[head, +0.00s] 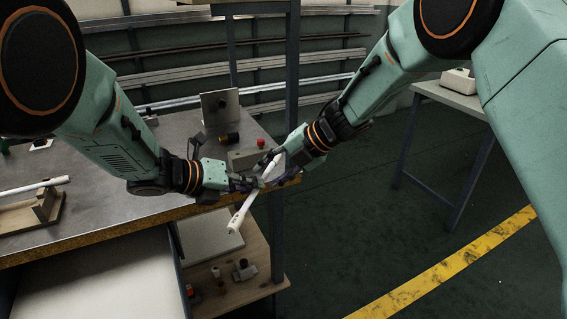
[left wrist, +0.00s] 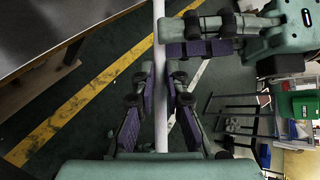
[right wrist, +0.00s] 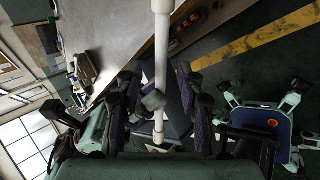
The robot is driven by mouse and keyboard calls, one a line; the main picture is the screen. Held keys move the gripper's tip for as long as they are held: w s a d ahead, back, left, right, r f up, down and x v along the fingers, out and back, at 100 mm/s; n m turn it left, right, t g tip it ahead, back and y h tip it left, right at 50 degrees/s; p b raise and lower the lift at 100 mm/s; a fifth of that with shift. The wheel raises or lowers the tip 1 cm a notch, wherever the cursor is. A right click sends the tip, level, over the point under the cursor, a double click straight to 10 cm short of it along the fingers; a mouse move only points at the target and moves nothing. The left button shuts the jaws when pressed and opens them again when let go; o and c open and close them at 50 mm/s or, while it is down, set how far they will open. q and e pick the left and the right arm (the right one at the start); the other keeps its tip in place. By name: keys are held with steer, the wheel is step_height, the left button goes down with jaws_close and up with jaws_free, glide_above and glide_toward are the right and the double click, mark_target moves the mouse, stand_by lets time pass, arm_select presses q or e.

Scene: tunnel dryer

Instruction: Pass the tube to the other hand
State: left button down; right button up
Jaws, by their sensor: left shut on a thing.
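The white tube (head: 241,215) is held aslant off the near right corner of the bench, its lower end hanging free. My left gripper (head: 256,183) is shut on it; in the left wrist view the tube (left wrist: 160,110) runs between the purple pads of my left gripper (left wrist: 160,75). My right gripper (head: 277,169) is at the tube's upper part, close beside the left one. In the right wrist view the tube (right wrist: 161,60) passes between the fingers of my right gripper (right wrist: 160,85), which stand apart with gaps on both sides.
The metal-topped bench (head: 95,215) carries a wooden stand (head: 45,208) with another white rod at left. A box with a red button (head: 250,157) sits behind my grippers. A lower shelf (head: 245,285) holds small parts. The floor at right is clear, with a yellow stripe (head: 450,262).

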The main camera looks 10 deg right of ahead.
steer(key=shift+w+a+f, duration=0.2)
steer(key=shift+a+f, duration=0.1)
steer(key=shift+f, duration=0.05)
jaws_close()
stand_by(0.3)
arm_select(q)
steer(key=c, duration=1.3)
jaws_free()
